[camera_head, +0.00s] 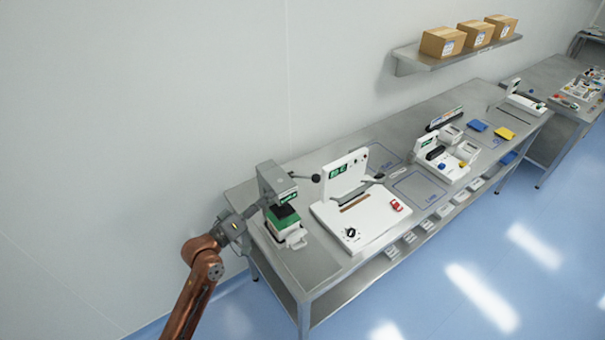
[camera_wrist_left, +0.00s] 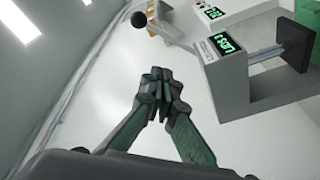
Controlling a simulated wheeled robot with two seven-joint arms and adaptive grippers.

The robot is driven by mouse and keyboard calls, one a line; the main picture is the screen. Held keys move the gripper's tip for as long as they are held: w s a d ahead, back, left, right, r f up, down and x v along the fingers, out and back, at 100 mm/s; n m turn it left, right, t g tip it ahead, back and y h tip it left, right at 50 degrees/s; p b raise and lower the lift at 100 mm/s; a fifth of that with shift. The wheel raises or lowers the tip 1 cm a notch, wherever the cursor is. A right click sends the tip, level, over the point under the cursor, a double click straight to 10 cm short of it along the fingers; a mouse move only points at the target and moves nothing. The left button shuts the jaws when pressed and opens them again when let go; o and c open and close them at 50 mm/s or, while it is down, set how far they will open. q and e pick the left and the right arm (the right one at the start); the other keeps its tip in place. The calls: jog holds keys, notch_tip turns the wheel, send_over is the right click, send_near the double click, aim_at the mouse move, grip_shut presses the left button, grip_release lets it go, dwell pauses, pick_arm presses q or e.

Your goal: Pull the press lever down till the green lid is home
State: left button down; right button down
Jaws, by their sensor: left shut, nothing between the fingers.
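The grey press (camera_head: 277,184) stands at the near left end of the steel table. Its lever, with a black ball knob (camera_head: 316,178), sticks out to the right from the press head, about level. My left gripper (camera_head: 255,209) is to the left of the press, shut and empty. In the left wrist view its fingers (camera_wrist_left: 158,88) are together, apart from the press body (camera_wrist_left: 232,72) and the knob (camera_wrist_left: 139,19). My right gripper is out of view.
A white sealer-like machine (camera_head: 352,215) stands right of the press. Farther along are marked table areas, a white device (camera_head: 447,160) and blue and yellow items. A wall shelf (camera_head: 455,55) holds cardboard boxes. The wall is close behind the table.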

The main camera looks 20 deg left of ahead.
pick_arm(q)
jog(key=shift+t+h, duration=0.3)
jog(key=shift+h, duration=0.2)
jog(key=r, duration=0.2)
jog(key=d+r, duration=0.1)
jog(key=r, duration=0.1)
jog(key=shift+s+r, duration=0.1)
jog(key=shift+s, duration=0.15)
jog(key=w+d+p, duration=0.4)
jog(key=w+d, duration=0.3)
jog(key=w, duration=0.1)
jog(key=shift+w+d+f+p, duration=0.3)
jog(key=shift+d+f+p, duration=0.05)
jog(key=shift+f, duration=0.1)
